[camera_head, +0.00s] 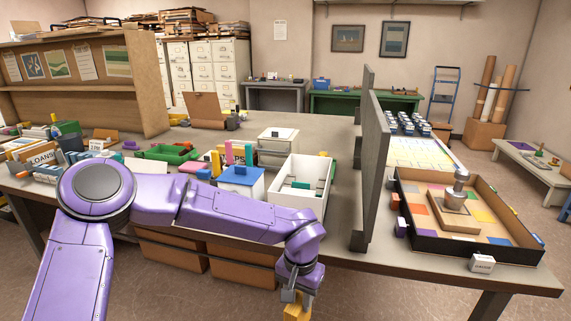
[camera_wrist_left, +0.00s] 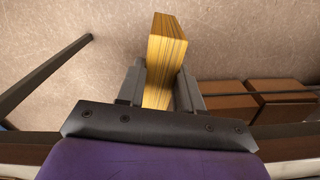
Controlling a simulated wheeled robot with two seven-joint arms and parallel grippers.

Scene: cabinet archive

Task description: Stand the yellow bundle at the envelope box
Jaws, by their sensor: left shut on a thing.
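The yellow bundle (camera_head: 296,312) is in my left gripper (camera_head: 297,294), at the bottom edge of the head view, in front of the table's near edge. In the left wrist view the bundle (camera_wrist_left: 163,60) is a stack with thin layered edges, clasped between the two fingers of the left gripper (camera_wrist_left: 160,88). The floor shows beyond it. An open white box (camera_head: 283,201) stands on the table above the gripper in the picture, with a small teal thing inside. I cannot tell whether it is the envelope box. My right gripper is not in view.
A tall grey divider (camera_head: 372,165) stands right of the white box. A black-rimmed tray (camera_head: 485,252) lies beyond it. A blue-lidded box (camera_head: 240,176) and a green tray (camera_head: 168,153) are to the left. Brown boxes (camera_wrist_left: 283,105) sit below the table.

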